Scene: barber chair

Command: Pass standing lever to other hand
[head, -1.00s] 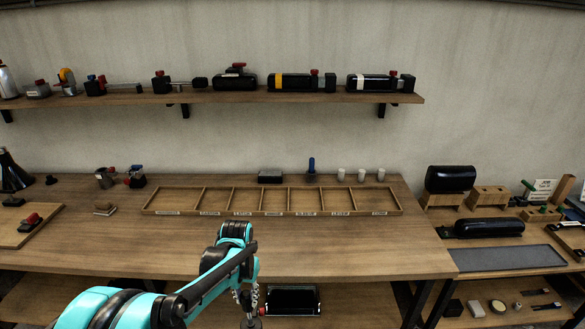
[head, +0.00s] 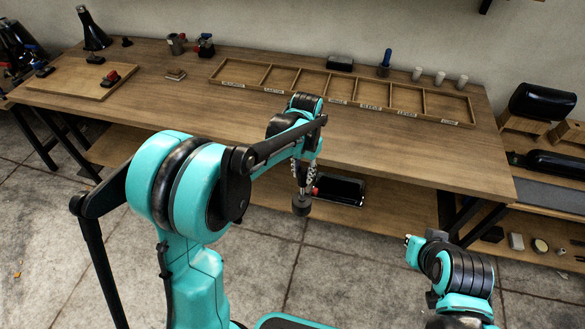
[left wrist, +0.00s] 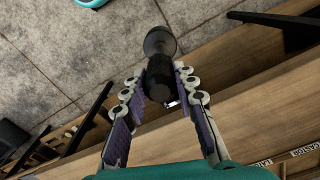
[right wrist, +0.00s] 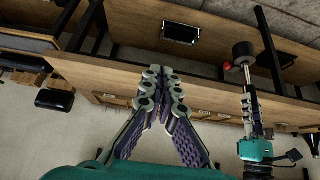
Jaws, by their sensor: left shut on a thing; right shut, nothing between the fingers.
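My left gripper (head: 304,176) is shut on the standing lever (head: 301,205), whose dark knob hangs below the fingers in front of the workbench edge. In the left wrist view the black lever (left wrist: 158,62) sits between the fingers (left wrist: 160,84), its wide end pointing away from the gripper. The right wrist view shows the lever's dark knob (right wrist: 243,52) and a pale shaft beyond the left fingers (right wrist: 248,92), to the right of and apart from my right gripper. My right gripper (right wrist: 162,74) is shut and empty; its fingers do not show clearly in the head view.
The wooden workbench (head: 400,155) carries a compartment tray (head: 340,93), a blue-topped tool (head: 385,62) and white cups (head: 440,78). A black box (head: 340,189) lies on the lower shelf. Open concrete floor (head: 345,260) lies between my arms.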

